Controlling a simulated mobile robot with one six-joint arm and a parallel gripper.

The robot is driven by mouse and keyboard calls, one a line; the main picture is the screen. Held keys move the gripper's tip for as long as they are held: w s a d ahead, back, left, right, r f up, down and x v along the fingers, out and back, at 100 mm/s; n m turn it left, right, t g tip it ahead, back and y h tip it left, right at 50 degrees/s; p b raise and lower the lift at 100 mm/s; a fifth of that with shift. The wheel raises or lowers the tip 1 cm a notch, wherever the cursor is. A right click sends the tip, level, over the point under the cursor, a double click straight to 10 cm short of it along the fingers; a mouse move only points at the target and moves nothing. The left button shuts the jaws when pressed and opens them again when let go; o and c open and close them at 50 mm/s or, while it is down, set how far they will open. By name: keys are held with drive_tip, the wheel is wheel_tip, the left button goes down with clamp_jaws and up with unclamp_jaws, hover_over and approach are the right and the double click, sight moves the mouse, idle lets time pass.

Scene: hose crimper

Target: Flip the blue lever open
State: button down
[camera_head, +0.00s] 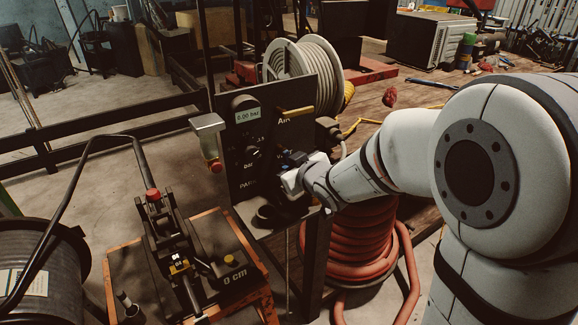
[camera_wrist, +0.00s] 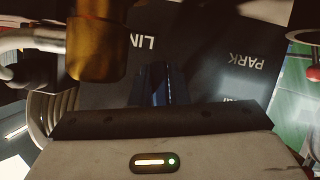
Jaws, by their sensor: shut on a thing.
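My gripper (camera_head: 288,163) reaches in from the right to the dark panel (camera_head: 237,180), at the lettering on its right half. In the wrist view, my gripper is shut on a narrow dark blue piece (camera_wrist: 165,84), which I take to be the blue lever. It stands against the panel between the words "LIN..." and "PARK". In the head view, my gripper and wrist mostly hide the lever. Its exact angle is hard to tell.
A yellow lever (camera_head: 296,112) sits above, near "AIR", and a gauge reading 0.00 bar (camera_head: 247,115) is at upper left. A brass fitting (camera_wrist: 97,48) is close to my gripper. A red hose coil (camera_head: 362,245) lies below; the crimper bench (camera_head: 235,290) stands at lower left.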

drive_tip(key=p, duration=0.1)
drive_tip(key=m+p, duration=0.1)
drive_tip(key=p, duration=0.1)
drive_tip(key=shift+s+a+r+g+y, duration=0.15)
drive_tip(key=shift+a+r+g+y, duration=0.05)
drive_tip(key=shift+a+g+y, duration=0.1)
drive_tip(key=shift+s+a+f+m+p, duration=0.1)
drive_tip(key=shift+m+p, duration=0.3)
drive_tip(key=shift+p, duration=0.45)
drive_tip(key=shift+a+f+y, duration=0.1)
drive_tip(key=shift+f+y, duration=0.1)
drive_tip(key=shift+y, duration=0.2)
drive_tip(key=shift+s, duration=0.1)
drive_tip(key=c, duration=1.4)
unclamp_jaws()
drive_tip(key=v, duration=0.7)
drive_tip(key=shift+s+d+r+p, duration=0.2)
drive_tip(key=shift+s+r+p, duration=0.05)
drive_tip(key=shift+p, duration=0.15)
